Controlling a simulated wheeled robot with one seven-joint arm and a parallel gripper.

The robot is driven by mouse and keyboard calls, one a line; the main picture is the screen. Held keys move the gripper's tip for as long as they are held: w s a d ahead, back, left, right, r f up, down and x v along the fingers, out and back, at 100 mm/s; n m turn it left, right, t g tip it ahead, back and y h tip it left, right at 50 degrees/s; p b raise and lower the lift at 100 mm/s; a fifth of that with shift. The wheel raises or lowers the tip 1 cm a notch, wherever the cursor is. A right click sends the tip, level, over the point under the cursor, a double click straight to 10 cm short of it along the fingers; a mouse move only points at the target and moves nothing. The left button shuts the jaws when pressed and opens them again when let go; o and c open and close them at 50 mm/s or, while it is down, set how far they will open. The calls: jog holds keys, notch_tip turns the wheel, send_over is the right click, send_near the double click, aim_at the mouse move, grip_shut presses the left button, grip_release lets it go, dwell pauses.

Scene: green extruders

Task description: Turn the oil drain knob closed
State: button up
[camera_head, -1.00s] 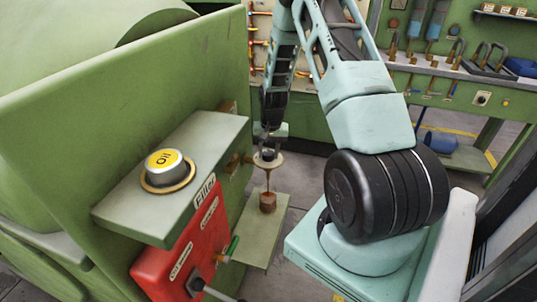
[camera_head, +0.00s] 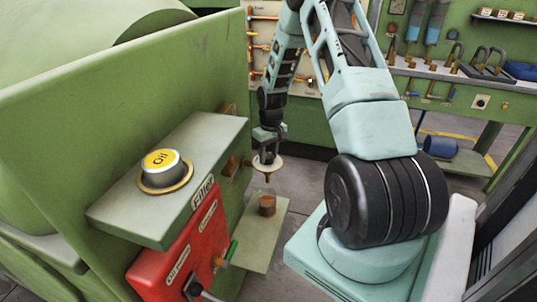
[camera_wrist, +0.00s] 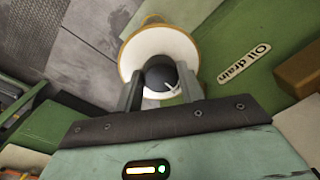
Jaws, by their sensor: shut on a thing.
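The oil drain knob (camera_wrist: 160,76) is dark and round with a white mark, set on a cream disc with a gold rim (camera_wrist: 133,58). My gripper (camera_wrist: 159,84) is shut on the knob, one finger on each side of it. The "Oil drain" label (camera_wrist: 244,63) is right of the disc on green metal. In the head view my gripper (camera_head: 267,146) points down onto the disc (camera_head: 267,164), hiding the knob. A short brown tip hangs below the disc, above a brown cup (camera_head: 267,205); no long stream shows between them.
The cup stands on a green shelf (camera_head: 255,240). A tool bench (camera_head: 470,75) stands at the back right.

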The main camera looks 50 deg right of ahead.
aim_at(271, 155)
dwell(0.5)
jog(key=o, duration=1)
jog(key=shift+c, duration=0.2)
notch_tip(271, 155, up, 17)
jog(key=d+b, duration=0.1)
jog(key=b, duration=0.2)
jog(key=shift+r, duration=0.2)
jog(key=shift+s, duration=0.15)
